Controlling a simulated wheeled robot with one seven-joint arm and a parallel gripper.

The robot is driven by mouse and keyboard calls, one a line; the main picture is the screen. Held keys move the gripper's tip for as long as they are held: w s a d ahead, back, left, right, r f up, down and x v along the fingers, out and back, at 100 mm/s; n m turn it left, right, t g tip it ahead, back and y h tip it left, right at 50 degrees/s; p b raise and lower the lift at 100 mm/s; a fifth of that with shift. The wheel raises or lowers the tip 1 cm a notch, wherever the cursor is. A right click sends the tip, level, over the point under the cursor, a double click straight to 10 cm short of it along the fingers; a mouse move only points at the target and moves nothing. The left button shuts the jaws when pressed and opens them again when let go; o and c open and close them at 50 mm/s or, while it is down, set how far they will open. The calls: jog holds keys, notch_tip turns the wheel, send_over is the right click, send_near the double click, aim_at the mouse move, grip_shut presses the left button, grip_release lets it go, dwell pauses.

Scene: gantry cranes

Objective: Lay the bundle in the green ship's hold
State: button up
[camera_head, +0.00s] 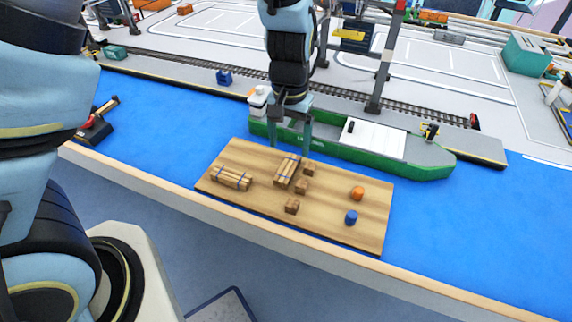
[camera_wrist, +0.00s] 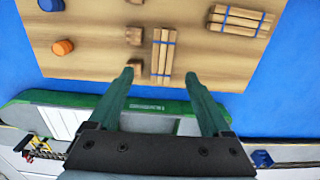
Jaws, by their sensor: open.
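Two bundles of wooden beams tied with blue bands lie on a wooden deck: one (camera_head: 288,170) near its middle, the other (camera_head: 231,178) at its left. They also show in the wrist view, the middle one (camera_wrist: 162,55) and the other (camera_wrist: 236,20). The green ship (camera_head: 430,165) floats just behind the deck, with a white panel (camera_head: 375,138) on top; its hold is partly hidden by my gripper. My gripper (camera_head: 290,144) is open and empty, pointing down above the deck's back edge. In the wrist view its fingertips (camera_wrist: 160,75) appear either side of the middle bundle's near end.
Several small brown blocks (camera_head: 301,187) lie right beside the middle bundle. An orange piece (camera_head: 357,193) and a blue cylinder (camera_head: 351,217) stand at the deck's right. Crane legs (camera_head: 382,70) rise behind the ship. Open blue water (camera_head: 480,235) lies to the right.

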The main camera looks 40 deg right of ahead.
aim_at(288, 167)
jog(key=shift+w+f+p, duration=0.15)
jog(key=shift+f+p, duration=0.35)
jog(key=shift+f, duration=1.6)
jog(key=shift+w+f+p, duration=0.1)
jog(key=shift+f+p, duration=0.4)
jog(key=shift+f, duration=1.6)
jog(key=shift+c, duration=0.4)
grip_shut()
